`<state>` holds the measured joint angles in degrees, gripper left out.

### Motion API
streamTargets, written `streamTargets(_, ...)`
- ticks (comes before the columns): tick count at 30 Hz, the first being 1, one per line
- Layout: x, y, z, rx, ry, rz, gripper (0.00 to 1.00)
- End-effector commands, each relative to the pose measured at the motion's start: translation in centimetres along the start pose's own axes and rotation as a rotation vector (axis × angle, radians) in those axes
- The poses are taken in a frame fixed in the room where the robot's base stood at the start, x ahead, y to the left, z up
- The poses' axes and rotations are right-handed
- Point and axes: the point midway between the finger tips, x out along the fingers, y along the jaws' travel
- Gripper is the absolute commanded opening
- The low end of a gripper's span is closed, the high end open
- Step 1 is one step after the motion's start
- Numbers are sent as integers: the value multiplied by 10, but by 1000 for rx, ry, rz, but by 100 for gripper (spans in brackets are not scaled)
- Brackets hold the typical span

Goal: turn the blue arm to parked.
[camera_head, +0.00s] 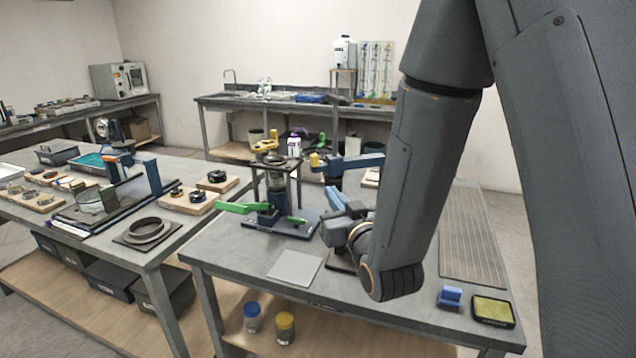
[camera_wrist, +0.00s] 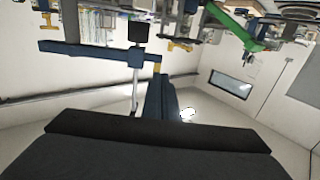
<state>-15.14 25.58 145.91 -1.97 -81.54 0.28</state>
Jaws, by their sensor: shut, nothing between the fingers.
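The blue arm (camera_head: 358,161) is a long bar on a lever frame at the middle of the near table, lying roughly level, with a yellow knob (camera_head: 314,160) at its left end. In the wrist view a blue bar (camera_wrist: 85,49) crosses the upper left, beside a black block and a small yellow part. My gripper (camera_head: 336,203) is shut and empty, in front of and below the blue arm in the head view. A gap shows between them there; their depth is hard to judge. My wrist hides much of the frame's base. No parked mark is readable.
A green arm (camera_head: 242,208) points left on the neighbouring frame, and a yellow arm (camera_head: 264,146) stands above it. A grey plate (camera_head: 296,266) lies at the table's front. A blue block (camera_head: 450,297) and a yellow-topped tray (camera_head: 492,310) sit at the right corner. A ribbed mat (camera_head: 472,240) lies behind them.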

Motion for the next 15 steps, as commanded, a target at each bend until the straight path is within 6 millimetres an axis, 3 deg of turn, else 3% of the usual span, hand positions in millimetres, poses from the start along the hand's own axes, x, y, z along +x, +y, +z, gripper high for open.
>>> streamTargets(5,21,0,-1,0,-1,0,0)
streamTargets(15,80,0,-2,0,-1,1,0)
